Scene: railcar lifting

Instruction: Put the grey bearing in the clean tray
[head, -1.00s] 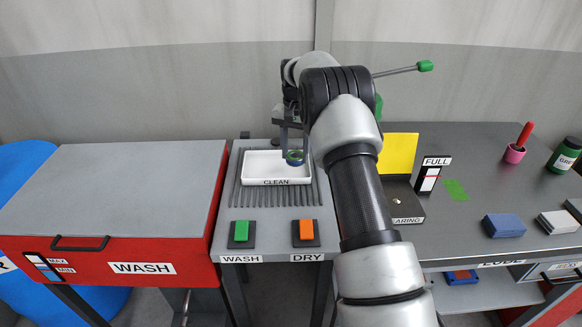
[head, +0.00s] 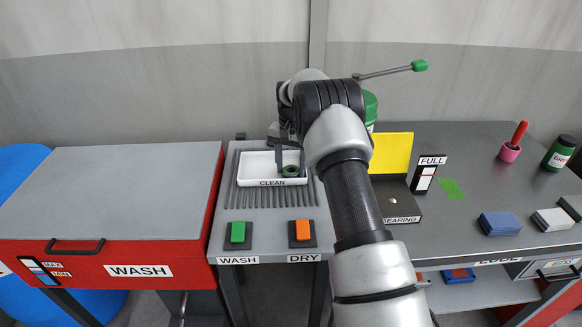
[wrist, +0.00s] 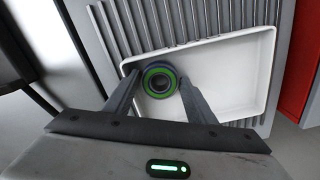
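The grey bearing (head: 291,171) is a dark grey ring with a green band around its bore. My gripper (head: 289,158) is shut on it; in the wrist view both fingertips (wrist: 160,78) touch its opposite sides. The bearing also shows in the wrist view (wrist: 148,90), over one corner of the tray. The clean tray (head: 257,175) is white, shallow and rectangular, and shows in the wrist view (wrist: 245,72). In the head view the bearing is at the tray's right part. I cannot tell whether it touches the tray floor.
The tray stands on a ribbed rack (head: 234,190). A green button (head: 238,232) and an orange button (head: 302,230) are in front. The red wash cabinet (head: 110,255) with a grey lid is left. A yellow panel (head: 392,153) and a dark bearing stand (head: 396,205) are right.

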